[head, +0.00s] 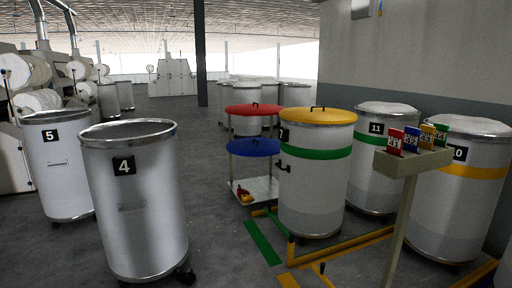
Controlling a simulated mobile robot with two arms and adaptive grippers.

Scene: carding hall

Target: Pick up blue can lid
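The blue can lid (253,147) is a flat round disc with a small dark handle on top. It sits on the middle level of a small rack in the centre of the head view, below a red lid (254,109) that also has a dark handle. Its right edge is close to, and partly hidden by, the can marked 7 (312,190). That can has a green band and wears a yellow lid (305,116) with a dark handle. Neither of my grippers is in the head view.
Cans marked 4 (137,205) and 5 (60,175) stand at left. Cans 11 (372,180) and 10 (450,215) stand at right behind a post with coloured cards (412,160). Yellow floor rails (345,248) lie front right. Grey floor between can 4 and the rack is clear.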

